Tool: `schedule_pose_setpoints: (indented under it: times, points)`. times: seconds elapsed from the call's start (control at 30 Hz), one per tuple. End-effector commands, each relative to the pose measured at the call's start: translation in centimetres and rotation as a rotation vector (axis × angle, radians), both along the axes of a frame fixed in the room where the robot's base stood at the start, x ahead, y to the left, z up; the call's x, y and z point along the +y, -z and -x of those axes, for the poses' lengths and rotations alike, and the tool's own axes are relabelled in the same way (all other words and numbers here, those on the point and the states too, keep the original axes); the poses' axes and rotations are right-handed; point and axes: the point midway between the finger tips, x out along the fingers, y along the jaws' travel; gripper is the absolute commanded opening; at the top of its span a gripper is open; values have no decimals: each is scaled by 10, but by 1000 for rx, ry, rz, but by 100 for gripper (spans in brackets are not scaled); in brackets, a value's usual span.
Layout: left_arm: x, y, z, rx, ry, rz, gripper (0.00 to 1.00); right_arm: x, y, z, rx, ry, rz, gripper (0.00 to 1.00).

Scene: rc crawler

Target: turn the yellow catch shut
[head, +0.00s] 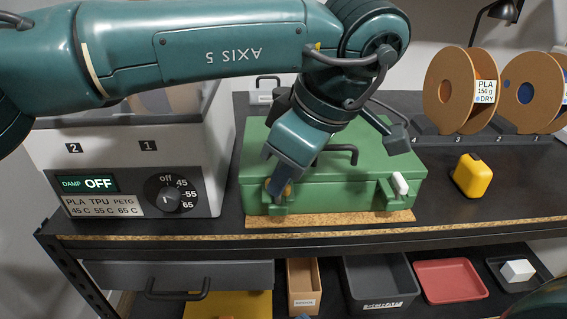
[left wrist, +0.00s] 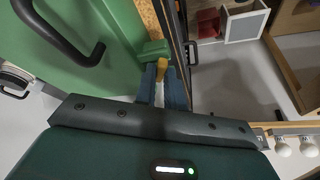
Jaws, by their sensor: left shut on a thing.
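A green case (head: 325,195) with a black lid handle (head: 337,151) lies closed on the bench. My left gripper (head: 279,190) reaches down to the left end of the case's front and is shut on the yellow catch (head: 287,190), which is mostly hidden by the fingers. In the left wrist view the yellow catch (left wrist: 161,68) sits between the blue fingertips of my left gripper (left wrist: 162,85), beside a green block on the case (left wrist: 112,35). I cannot tell the catch's exact angle. A white catch (head: 400,184) sits on the front right of the case. My right gripper is not in view.
A filament dryer with a dial (head: 171,196) stands close on the left. A yellow block (head: 472,176) and spools (head: 459,90) are to the right. Below the bench edge (head: 480,232) are a drawer (head: 180,275), a grey bin (head: 381,283) and a red tray (head: 450,281).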

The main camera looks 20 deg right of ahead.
Motion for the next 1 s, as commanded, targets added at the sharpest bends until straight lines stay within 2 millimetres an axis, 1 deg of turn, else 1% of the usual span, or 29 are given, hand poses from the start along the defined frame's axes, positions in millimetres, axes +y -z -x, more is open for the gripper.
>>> schedule_pose_setpoints:
  times: [0.03,0.2,0.5,0.7,1.0]
  points:
    - [-1,-3,-1,-1,-45,0,0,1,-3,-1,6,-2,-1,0]
    - [-2,-3,-2,0,-201,0,0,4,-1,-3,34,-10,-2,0]
    - [-2,-2,-4,0,-418,0,0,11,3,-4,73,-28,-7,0]
    - [-2,-2,-5,-1,-504,1,0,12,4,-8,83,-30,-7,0]
    - [-2,-1,-6,-2,-552,1,0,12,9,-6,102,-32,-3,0]
